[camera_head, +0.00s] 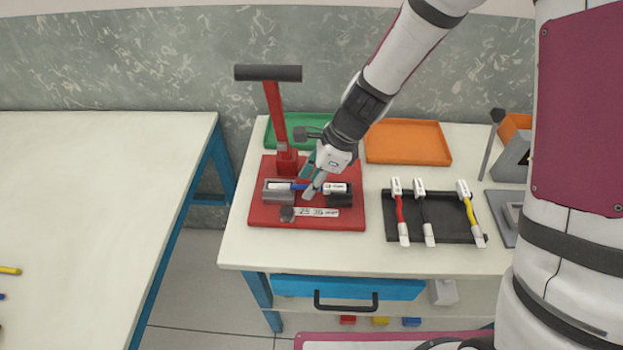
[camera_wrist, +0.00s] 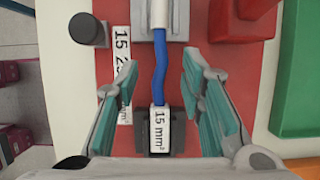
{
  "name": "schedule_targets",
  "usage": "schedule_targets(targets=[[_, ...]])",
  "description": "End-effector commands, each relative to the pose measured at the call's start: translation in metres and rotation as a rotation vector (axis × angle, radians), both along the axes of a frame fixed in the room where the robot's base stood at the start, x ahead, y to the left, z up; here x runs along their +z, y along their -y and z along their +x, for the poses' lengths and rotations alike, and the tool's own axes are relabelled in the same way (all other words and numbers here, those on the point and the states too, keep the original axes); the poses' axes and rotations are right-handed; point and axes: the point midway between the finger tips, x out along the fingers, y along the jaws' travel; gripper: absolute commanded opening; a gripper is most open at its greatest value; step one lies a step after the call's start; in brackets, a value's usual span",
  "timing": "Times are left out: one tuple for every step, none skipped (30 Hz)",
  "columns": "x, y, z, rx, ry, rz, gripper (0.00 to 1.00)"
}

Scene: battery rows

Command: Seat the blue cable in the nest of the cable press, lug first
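The cable press stands on a red base (camera_head: 262,214), with a red lever (camera_head: 275,115) raised under a black handle. The blue cable (camera_wrist: 159,66) lies straight across it. Its pale lug end (camera_wrist: 159,14) is in the channel of the grey nest block (camera_wrist: 178,30); the tip is out of frame in the wrist view. Its white tag, marked 15 mm² (camera_wrist: 160,130), sits in a black cradle (camera_wrist: 141,134). My gripper (camera_head: 312,184) is just above the cable. In the wrist view its fingers (camera_wrist: 161,62) are open on either side of the cable, apart from it.
A black mat (camera_head: 450,225) to the right holds a red, a black and a yellow cable. A green tray (camera_head: 270,131) and an orange tray (camera_head: 408,143) stand behind. A black knob (camera_head: 287,214) and a size label (camera_head: 319,212) are at the base's front.

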Motion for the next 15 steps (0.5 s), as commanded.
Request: schedule_targets(targets=[[0.000, 0.000, 0.000, 0.000, 0.000, 0.000, 0.38], [0.000, 0.000, 0.000, 0.000, 0.000, 0.000, 0.38], [0.000, 0.000, 0.000, 0.000, 0.000, 0.000, 0.38], [0.000, 0.000, 0.000, 0.000, 0.000, 0.000, 0.38], [0.000, 0.000, 0.000, 0.000, 0.000, 0.000, 0.38], [0.000, 0.000, 0.000, 0.000, 0.000, 0.000, 0.38], [0.000, 0.000, 0.000, 0.000, 0.000, 0.000, 0.38], [0.001, 0.000, 0.000, 0.000, 0.001, 0.000, 0.38], [0.002, 0.001, 0.000, 0.000, 0.001, 0.000, 0.38], [0.004, 0.002, 0.000, -0.001, 0.002, 0.000, 0.38], [0.007, 0.002, 0.001, -0.001, 0.003, 0.000, 0.38], [0.011, 0.004, 0.001, -0.002, 0.004, 0.000, 0.38], [0.014, 0.006, 0.001, -0.002, 0.004, 0.000, 0.38], [0.019, 0.007, 0.001, -0.001, 0.004, 0.000, 0.38], [0.025, 0.010, 0.001, 0.000, 0.005, 0.000, 0.38]])
